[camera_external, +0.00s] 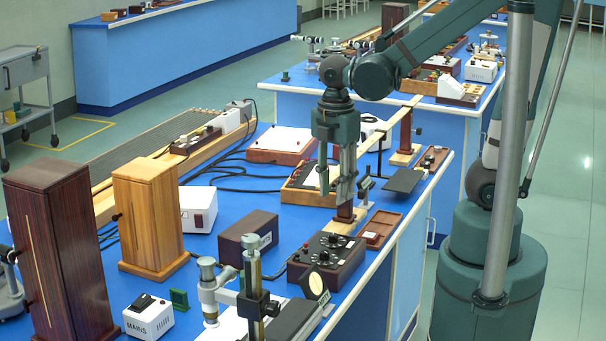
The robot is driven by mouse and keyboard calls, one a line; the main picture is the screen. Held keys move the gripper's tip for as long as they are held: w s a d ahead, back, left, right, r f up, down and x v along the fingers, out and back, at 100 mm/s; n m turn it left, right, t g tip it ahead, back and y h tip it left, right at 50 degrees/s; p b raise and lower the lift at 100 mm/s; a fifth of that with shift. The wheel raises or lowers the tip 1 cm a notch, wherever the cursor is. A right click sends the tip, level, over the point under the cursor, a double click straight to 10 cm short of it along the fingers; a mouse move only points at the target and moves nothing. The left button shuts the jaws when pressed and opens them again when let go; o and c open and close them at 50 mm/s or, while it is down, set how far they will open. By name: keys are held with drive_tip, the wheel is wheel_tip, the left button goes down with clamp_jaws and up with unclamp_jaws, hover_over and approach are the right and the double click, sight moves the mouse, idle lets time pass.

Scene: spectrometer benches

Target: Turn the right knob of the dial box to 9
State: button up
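The dial box (325,258) appears to be the dark reddish-brown box with a black top carrying several small knobs and light markings. It sits on the blue bench near its right edge. The right knob and its setting are too small to read. My gripper (336,196) points down, above and behind the box in the picture, near a wooden-framed tray. Its two fingers look apart with a gap between them, and I see nothing held. It is not touching the dial box.
A microscope-like brass and white instrument (212,290) and a meter (316,284) stand in front of the box. A dark box (247,240) is to its left, a shallow wooden tray (381,229) to its right. Tall wooden cabinets (148,215) stand at left.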

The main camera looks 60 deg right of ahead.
drive_tip(key=shift+r, duration=0.35)
idle(0.3)
wheel_tip(320, 180, up, 5)
drive_tip(key=m+p, duration=0.2)
drive_tip(key=m, duration=0.8)
hover_over(333, 235)
drive_tip(key=shift+d+f, duration=0.15)
drive_tip(key=shift+f, duration=4.55)
drive_tip(key=shift+f, duration=0.1)
drive_tip(key=shift+f+b, duration=0.85)
drive_tip(key=shift+f, duration=2.95)
drive_tip(key=c, duration=0.9)
